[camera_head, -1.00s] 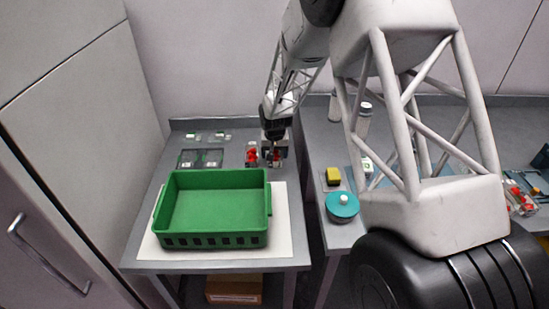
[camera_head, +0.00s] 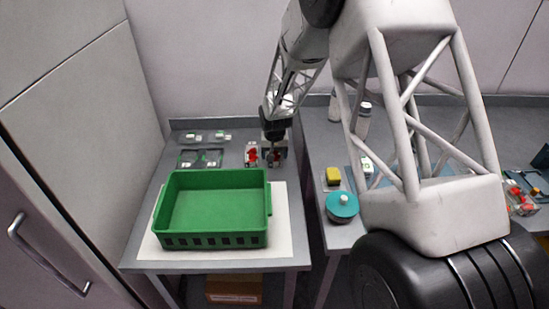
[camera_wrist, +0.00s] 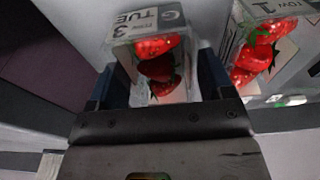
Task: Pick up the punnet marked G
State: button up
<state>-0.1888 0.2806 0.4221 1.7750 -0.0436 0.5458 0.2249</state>
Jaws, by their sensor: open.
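The punnet marked G (camera_wrist: 155,65) is a clear box of red strawberries. Its pale label reads G, TUE and 3, upside down in the wrist view. My gripper (camera_wrist: 157,82) is open, with a dark finger on each side of this punnet; I cannot tell whether they touch it. In the head view my gripper (camera_head: 276,140) points down over the right one of two punnets at the back of the left table, and partly hides it. A second strawberry punnet (camera_wrist: 258,55), its label showing a 1, stands beside it, outside the fingers.
A green crate (camera_head: 217,241) stands on a white mat (camera_head: 283,240) in front of the punnets. A rack (camera_head: 200,158) and small clear boxes (camera_head: 221,137) lie to the left.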

jog(key=shift+f, duration=0.1)
dwell(0.3)
jog(key=c, duration=0.7)
jog(key=shift+c, duration=0.2)
jog(key=shift+r, duration=0.2)
jog(key=shift+r, duration=0.5)
notch_tip(320, 180, up, 3)
jog(key=shift+s+f, duration=0.1)
jog(key=shift+s, duration=0.05)
jog(key=s+d, duration=0.1)
jog(key=s, duration=0.4)
jog(key=s+d+r, duration=0.1)
jog(key=s, duration=0.4)
jog(key=s+d, duration=0.1)
jog(key=s, duration=0.4)
jog(key=shift+s+r, duration=0.15)
jog(key=shift+s, duration=0.05)
